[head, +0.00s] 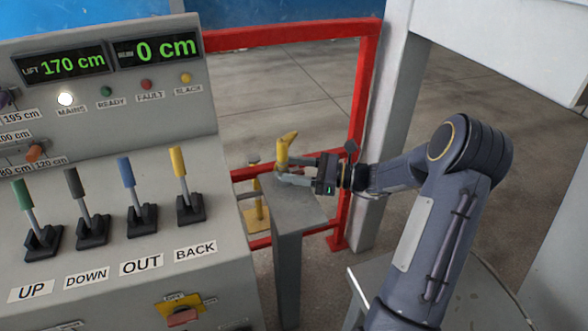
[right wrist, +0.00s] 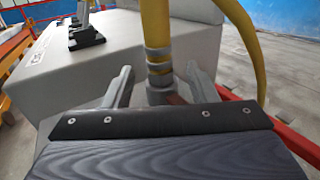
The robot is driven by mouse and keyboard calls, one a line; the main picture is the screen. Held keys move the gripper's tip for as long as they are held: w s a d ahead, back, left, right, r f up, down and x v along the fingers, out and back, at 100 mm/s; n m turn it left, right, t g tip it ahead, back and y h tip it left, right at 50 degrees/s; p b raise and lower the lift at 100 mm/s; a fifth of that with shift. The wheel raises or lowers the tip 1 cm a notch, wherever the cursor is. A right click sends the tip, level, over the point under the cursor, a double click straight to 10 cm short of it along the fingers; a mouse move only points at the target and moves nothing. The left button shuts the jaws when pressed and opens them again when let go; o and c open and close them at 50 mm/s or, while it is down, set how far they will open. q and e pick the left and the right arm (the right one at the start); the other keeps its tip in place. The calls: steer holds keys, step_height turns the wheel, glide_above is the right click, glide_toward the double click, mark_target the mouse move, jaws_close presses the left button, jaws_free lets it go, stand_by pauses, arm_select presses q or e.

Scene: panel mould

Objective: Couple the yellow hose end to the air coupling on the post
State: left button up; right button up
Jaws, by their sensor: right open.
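The yellow hose end (head: 283,152) stands upright above the top of the grey post (head: 286,250). In the right wrist view the yellow hose end (right wrist: 156,35) has darker bands low down. It meets a grey metal fitting, the air coupling (right wrist: 160,94), with no clear gap. I cannot tell whether it is locked on. My right gripper (head: 281,172) is level with the lower part of the hose end. Its fingers (right wrist: 160,85) are open, one on each side, with space between them and the hose. My left gripper is not in view.
A grey control panel (head: 110,240) with several levers stands left of the post. A red rail frame (head: 367,90) stands behind the post and a grey upright (head: 390,110) to the right. The yellow hose (right wrist: 250,45) loops down at right in the wrist view.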

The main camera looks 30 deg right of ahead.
steer(key=v, duration=0.7)
steer(key=shift+s+b, duration=0.15)
steer(key=shift+b, duration=0.2)
